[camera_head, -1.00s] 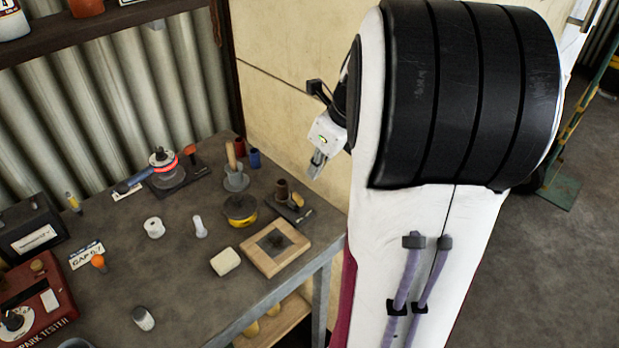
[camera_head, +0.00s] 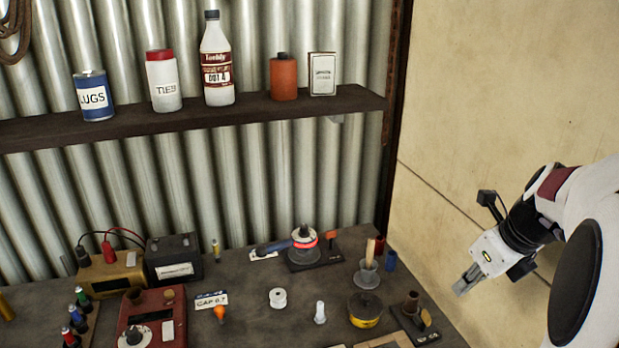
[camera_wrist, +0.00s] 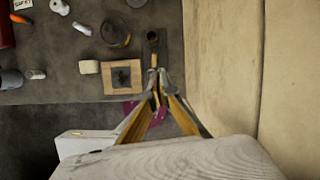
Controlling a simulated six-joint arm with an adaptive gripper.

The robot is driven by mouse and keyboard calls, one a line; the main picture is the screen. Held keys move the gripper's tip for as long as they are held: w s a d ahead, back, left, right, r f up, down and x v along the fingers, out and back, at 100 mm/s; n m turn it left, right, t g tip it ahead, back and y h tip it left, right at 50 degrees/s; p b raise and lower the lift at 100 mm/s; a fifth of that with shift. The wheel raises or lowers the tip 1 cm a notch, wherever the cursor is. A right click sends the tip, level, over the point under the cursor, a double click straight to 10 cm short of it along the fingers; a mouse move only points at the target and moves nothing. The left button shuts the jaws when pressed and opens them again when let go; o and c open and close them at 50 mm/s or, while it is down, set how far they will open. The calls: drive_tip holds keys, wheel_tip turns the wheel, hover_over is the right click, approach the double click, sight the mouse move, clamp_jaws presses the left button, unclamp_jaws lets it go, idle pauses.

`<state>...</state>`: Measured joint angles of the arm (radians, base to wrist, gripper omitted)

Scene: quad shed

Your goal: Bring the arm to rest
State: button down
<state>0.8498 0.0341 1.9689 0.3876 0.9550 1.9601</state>
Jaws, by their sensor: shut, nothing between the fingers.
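My gripper (camera_head: 466,284) is at the right in the head view, raised beside the plain wall and to the right of the workbench. Its fingers point down and to the left. In the wrist view my gripper (camera_wrist: 159,75) has its fingertips together with nothing between them. There the fingers hang above the bench's front edge, beside a wooden frame (camera_wrist: 107,78). The fingers touch nothing that I can see.
The workbench (camera_head: 245,318) carries a red tester (camera_head: 152,322), a white spool (camera_head: 277,298), a yellow-banded tin (camera_head: 364,311) and a funnel (camera_head: 367,275). A shelf (camera_head: 240,112) above holds bottles and cans. The wall (camera_head: 470,110) stands close behind my arm.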

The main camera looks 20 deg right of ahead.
drive_tip(key=s+a+n, duration=0.4)
drive_tip(key=a+n, duration=0.5)
drive_tip(key=n, duration=0.2)
drive_tip(key=s+a+r+n, duration=0.1)
drive_tip(key=s+a+n, duration=0.3)
drive_tip(key=a+n, duration=0.5)
drive_tip(key=s+a+n+t, duration=0.1)
drive_tip(key=s+a+n, duration=0.3)
drive_tip(key=a+n, duration=0.4)
drive_tip(key=n, duration=0.6)
drive_tip(key=shift+a+r+h, duration=0.3)
drive_tip(key=shift+a+r, duration=0.1)
drive_tip(key=shift+s, duration=0.1)
